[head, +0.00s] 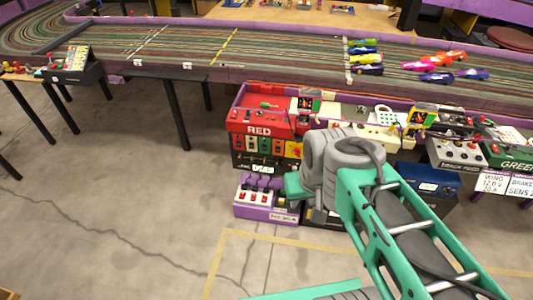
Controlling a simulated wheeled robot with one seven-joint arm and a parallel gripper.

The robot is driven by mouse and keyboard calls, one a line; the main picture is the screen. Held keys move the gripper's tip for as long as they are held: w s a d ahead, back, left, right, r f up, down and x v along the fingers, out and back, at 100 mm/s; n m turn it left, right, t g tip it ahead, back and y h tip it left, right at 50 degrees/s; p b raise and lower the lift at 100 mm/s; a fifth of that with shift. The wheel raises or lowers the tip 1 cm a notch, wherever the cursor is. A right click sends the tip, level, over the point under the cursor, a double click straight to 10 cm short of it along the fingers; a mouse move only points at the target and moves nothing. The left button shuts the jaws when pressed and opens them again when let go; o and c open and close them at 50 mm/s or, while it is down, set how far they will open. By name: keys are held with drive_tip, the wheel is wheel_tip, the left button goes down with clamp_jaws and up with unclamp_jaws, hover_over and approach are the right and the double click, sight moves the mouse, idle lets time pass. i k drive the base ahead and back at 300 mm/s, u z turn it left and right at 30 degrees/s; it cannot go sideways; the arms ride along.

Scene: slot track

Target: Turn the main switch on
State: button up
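No switch in the head view can be read as the main switch. A low purple box (265,217) on the floor carries several red-and-white switches (255,195) with cables above them; its label is too small to read. A red control box (262,128) marked RED stands just behind it, with coloured buttons and levers on its front. My arm reaches in from the lower right, and its grey and teal end part lies at the right edge of the purple box. My gripper's fingers do not show; the arm hides what is behind it.
A purple-edged slot track (190,45) crosses the back, with several toy cars (440,65) on it. More control boxes stand right, including a dark blue box (428,184) and a green box (512,157). The concrete floor (110,200) at left is clear.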

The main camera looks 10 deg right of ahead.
sight(295, 151)
drive_tip(key=u, duration=1.55)
drive_tip(key=i, duration=0.6)
drive_tip(key=z, duration=0.1)
